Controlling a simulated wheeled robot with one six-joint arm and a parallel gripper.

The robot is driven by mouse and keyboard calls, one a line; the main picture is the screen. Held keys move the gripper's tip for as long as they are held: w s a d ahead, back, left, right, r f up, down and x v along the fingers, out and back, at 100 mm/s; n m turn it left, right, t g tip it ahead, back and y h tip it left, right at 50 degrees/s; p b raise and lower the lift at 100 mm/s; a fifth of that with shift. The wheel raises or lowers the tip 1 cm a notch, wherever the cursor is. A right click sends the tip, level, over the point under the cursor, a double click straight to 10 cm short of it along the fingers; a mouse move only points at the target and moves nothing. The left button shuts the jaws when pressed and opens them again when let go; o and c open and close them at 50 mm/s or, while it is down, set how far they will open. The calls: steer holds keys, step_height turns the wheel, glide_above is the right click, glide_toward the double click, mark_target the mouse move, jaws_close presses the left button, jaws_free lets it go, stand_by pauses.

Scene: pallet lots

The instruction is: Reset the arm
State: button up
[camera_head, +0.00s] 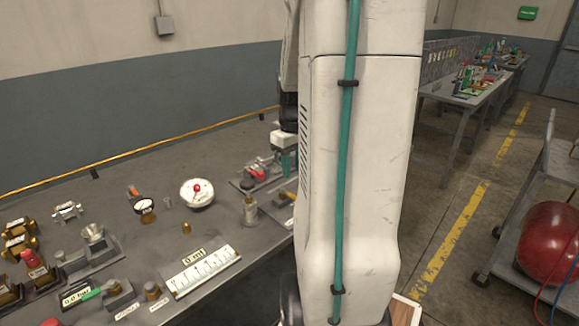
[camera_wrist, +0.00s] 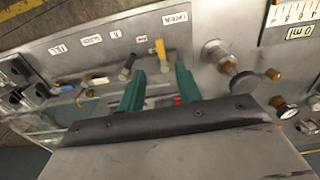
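My gripper (camera_wrist: 160,70) shows in the wrist view with its two green fingers apart and nothing held between them. The fingers point toward a panel (camera_wrist: 75,35) with small levers and labels. A yellow lever (camera_wrist: 162,55) and a dark lever (camera_wrist: 127,66) are just beyond the fingertips. In the head view my gripper (camera_head: 286,160) is mostly hidden behind my white arm and hangs above the right part of the grey bench (camera_head: 150,180). Its height above the bench is hard to tell.
The bench holds a round white gauge (camera_head: 197,193), a white scale strip (camera_head: 203,270), brass fittings (camera_head: 18,240) and a red-knobbed valve (camera_head: 256,172). A cart with a red tank (camera_head: 550,245) stands at the right. Another bench (camera_head: 465,95) is behind. The marked floor between is clear.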

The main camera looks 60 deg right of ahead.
stand_by(0.3)
steer(key=s+a+r+n, duration=0.1)
steer(key=s+a+r, duration=0.1)
steer(key=a, duration=0.9)
steer(key=s+a+r+t, duration=0.1)
steer(key=s+a+r, duration=0.2)
steer(key=a, duration=0.7)
steer(key=s+a+r+n, duration=0.1)
steer(key=s+a+r, duration=0.2)
steer(key=a, duration=0.8)
steer(key=shift+a+r+n, duration=0.3)
steer(key=shift+a+r, duration=0.05)
steer(key=shift+r, duration=0.05)
